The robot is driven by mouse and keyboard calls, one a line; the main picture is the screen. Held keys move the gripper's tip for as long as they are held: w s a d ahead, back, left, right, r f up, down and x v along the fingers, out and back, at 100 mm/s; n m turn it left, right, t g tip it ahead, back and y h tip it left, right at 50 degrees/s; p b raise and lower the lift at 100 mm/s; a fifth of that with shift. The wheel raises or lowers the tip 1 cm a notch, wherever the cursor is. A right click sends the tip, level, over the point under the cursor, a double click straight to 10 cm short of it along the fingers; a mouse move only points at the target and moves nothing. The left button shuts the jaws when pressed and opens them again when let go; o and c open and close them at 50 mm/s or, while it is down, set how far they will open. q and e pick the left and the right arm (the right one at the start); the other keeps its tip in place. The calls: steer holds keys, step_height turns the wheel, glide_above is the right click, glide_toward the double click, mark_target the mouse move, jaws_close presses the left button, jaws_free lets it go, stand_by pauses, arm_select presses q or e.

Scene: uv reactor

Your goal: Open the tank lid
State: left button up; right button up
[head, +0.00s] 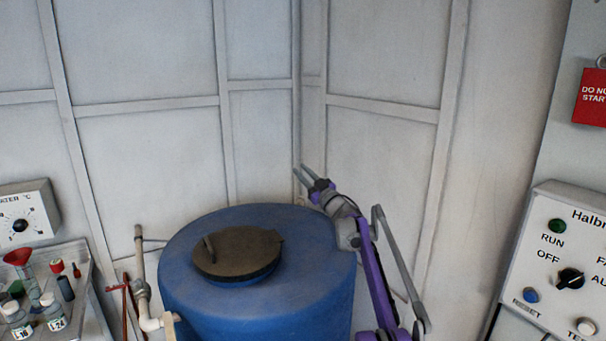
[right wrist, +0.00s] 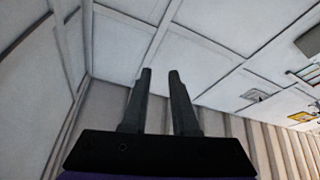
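A blue tank (head: 300,285) stands in front of the corner of the panelled walls. Its dark round lid (head: 238,252) lies flat on top, seated over the opening, with a small upright handle (head: 209,246) near its left edge. My right gripper (head: 301,170) is raised above and behind the tank's right rim, to the right of the lid and apart from it. In the right wrist view its two fingers (right wrist: 160,75) are parted with nothing between them. My left gripper is not in view.
A shelf of bottles and a red funnel (head: 18,257) stands at the left, below a dial box (head: 27,212). A pale pipe (head: 142,285) rises beside the tank's left side. A control panel (head: 560,260) is on the right. The space above the lid is clear.

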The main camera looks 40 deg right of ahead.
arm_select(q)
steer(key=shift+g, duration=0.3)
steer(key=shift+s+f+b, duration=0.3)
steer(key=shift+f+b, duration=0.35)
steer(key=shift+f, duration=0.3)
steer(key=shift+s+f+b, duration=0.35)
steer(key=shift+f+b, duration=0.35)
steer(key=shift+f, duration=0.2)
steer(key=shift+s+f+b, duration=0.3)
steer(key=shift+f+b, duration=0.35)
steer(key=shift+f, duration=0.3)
arm_select(e)
steer(key=v, duration=1)
steer(key=shift+s, duration=0.4)
steer(key=shift+f, duration=0.15)
